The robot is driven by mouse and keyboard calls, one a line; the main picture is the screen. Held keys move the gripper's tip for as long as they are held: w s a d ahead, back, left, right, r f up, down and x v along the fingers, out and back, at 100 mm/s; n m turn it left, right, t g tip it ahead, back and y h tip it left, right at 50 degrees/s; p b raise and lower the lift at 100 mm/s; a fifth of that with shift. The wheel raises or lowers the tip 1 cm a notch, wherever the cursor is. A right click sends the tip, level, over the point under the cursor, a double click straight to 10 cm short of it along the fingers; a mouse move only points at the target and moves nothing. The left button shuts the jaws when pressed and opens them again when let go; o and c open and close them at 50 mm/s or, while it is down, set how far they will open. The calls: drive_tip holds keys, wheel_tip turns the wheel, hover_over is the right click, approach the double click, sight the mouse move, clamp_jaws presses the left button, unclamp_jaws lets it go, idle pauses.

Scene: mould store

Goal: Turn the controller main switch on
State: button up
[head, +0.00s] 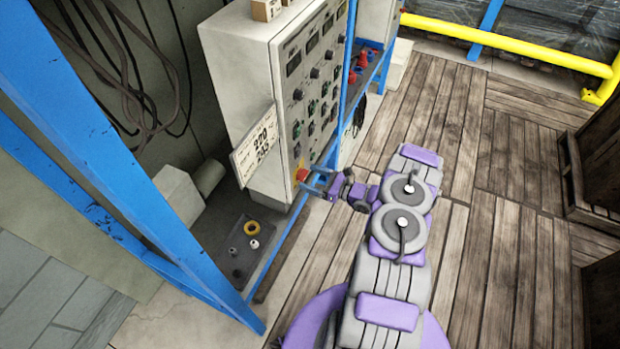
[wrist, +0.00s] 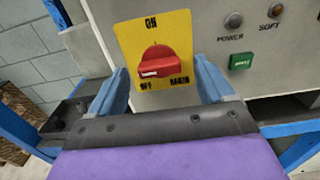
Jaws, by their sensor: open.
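The main switch is a red rotary knob (wrist: 154,66) on a yellow plate (wrist: 178,24) marked ON at the top and OFF at the lower left. The knob's bar lies nearly level, with its white mark at the left end, on the OFF side. In the head view the red knob (head: 302,174) shows small at the lower corner of the controller cabinet (head: 237,70). My gripper (wrist: 161,68) is open, with one blue-grey finger on each side of the knob in the picture. I cannot tell whether the fingers touch it. The gripper (head: 318,181) also shows in the head view.
Right of the switch are a POWER lamp (wrist: 233,20), a SOFT lamp (wrist: 275,10) and a green button (wrist: 241,61). A sign (head: 254,145) hangs on the cabinet. Blue posts (head: 130,165) flank it. Open plank floor (head: 490,270) lies right of my arm.

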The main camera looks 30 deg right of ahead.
drive_tip(key=shift+w+a, duration=0.25)
drive_tip(key=shift+w, duration=0.2)
drive_tip(key=shift+a, duration=0.1)
drive_tip(key=c, duration=1)
